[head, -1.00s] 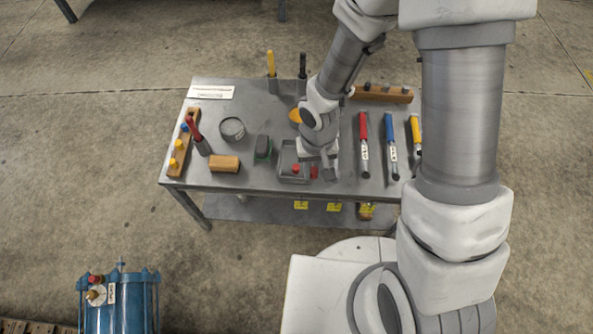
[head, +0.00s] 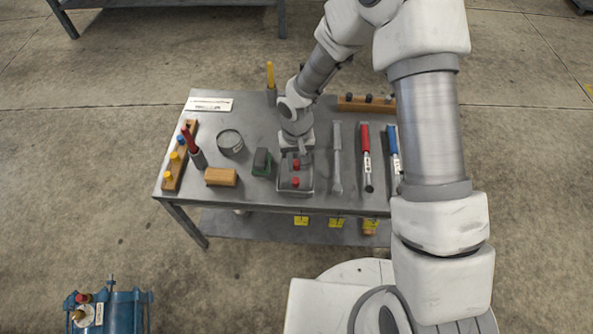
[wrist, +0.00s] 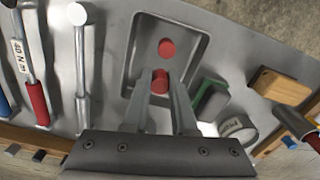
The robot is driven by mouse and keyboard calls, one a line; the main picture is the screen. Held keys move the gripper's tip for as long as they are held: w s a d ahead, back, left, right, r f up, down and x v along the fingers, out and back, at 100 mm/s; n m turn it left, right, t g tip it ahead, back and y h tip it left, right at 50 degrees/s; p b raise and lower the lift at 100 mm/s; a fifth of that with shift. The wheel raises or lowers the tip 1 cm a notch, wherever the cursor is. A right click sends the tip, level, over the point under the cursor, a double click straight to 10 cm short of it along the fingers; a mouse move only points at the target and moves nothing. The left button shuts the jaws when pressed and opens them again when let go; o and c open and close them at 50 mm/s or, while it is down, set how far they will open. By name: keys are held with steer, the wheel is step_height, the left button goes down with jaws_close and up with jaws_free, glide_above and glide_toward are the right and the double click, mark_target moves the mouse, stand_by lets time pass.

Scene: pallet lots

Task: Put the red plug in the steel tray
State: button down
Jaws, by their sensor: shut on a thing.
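The steel tray (head: 296,193) is a shallow grey tray near the front middle of the bench. It also shows in the wrist view (wrist: 139,60). My gripper (head: 301,156) is shut on a red plug (head: 296,163), over the back part of the tray. In the wrist view this plug (wrist: 160,84) sits between the fingertips of my gripper (wrist: 160,88). A second red plug (head: 296,182) lies free in the front part of the tray and shows in the wrist view (wrist: 166,47). I cannot tell whether the held plug touches the tray floor.
A green-and-black block (head: 262,162) stands close left of the tray. Further left are a wooden block (head: 221,177), a round tin (head: 230,142) and a wooden peg rack (head: 173,172). A grey wrench (head: 337,160) and a red-handled wrench (head: 366,155) lie to the right.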

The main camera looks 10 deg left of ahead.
mark_target(297, 163)
steer(key=shift+f+b, duration=0.6)
steer(key=shift+f, duration=1.15)
steer(key=shift+f, duration=0.2)
steer(key=c, duration=0.7)
jaws_free()
steer(key=shift+r, duration=0.15)
step_height(297, 163, up, 12)
steer(key=p, duration=0.4)
steer(key=shift+r, duration=0.15)
